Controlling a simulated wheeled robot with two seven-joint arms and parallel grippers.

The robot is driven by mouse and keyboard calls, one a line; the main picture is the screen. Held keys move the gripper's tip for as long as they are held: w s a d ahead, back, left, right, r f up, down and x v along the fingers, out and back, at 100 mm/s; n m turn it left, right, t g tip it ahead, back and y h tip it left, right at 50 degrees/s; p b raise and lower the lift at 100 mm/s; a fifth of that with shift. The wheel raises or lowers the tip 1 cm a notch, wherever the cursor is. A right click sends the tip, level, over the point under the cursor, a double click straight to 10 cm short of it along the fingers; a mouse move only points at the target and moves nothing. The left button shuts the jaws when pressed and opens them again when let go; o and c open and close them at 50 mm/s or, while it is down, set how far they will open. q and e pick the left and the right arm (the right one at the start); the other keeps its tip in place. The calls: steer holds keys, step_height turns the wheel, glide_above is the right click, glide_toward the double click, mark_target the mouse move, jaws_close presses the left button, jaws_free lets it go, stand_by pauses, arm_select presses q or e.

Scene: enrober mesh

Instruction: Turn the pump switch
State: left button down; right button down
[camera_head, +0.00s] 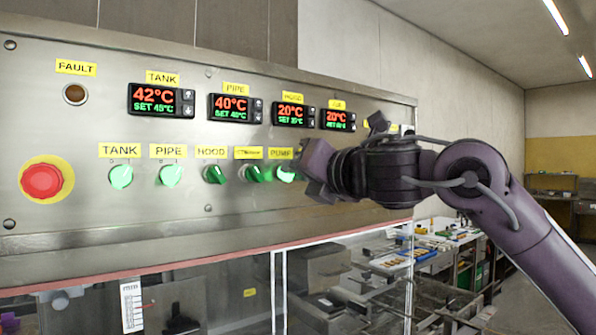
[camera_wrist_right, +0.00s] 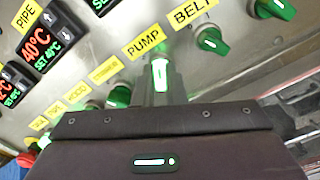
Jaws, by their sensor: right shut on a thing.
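The pump switch (camera_head: 286,175) is a green knob under the yellow PUMP label (camera_head: 280,153) on the steel control panel. In the right wrist view the pump switch (camera_wrist_right: 160,74) has a bright white strip and stands at the gripper's tip, below its PUMP label (camera_wrist_right: 146,41). My right gripper (camera_head: 303,176) reaches in from the right and is shut on the pump switch; it also shows in the wrist view (camera_wrist_right: 160,90). The gripper hides part of the knob and the panel to its right. My left gripper is not in view.
Other green knobs sit close by: the tank knob (camera_head: 121,176), pipe knob (camera_head: 170,175), hood knob (camera_head: 214,174) and, in the wrist view, the belt knob (camera_wrist_right: 211,40). A red emergency button (camera_head: 42,181) is at left. Temperature displays (camera_head: 231,108) line the panel above.

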stand_by(0.5)
steer(key=c, duration=1.5)
jaws_free()
steer(key=b+v, duration=0.3)
steer(key=v, duration=0.5)
steer(key=shift+w, duration=0.1)
